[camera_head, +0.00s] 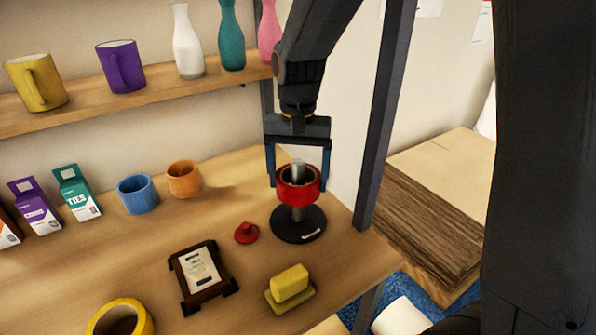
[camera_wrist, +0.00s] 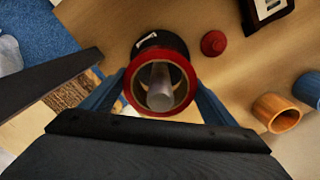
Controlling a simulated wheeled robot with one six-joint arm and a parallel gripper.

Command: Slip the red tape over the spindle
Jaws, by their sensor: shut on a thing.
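The red tape (camera_head: 299,196) is a thick ring around the upper part of the metal spindle (camera_head: 298,212), well above its round black base (camera_head: 299,231). The spindle's tip shows inside the ring. My gripper (camera_head: 298,183) comes from above with its blue fingers on both sides of the tape, shut on it. In the wrist view the red tape (camera_wrist: 186,92) lies between the fingers, with the grey spindle (camera_wrist: 160,86) inside its hole. The black base partly shows behind the ring there.
A small red knobbed piece (camera_head: 246,232), a dark framed card (camera_head: 202,276) and a yellow block on a dish (camera_head: 289,283) lie near the base. A yellow tape roll (camera_head: 142,317) is at front. A dark post (camera_head: 385,120) rises close right.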

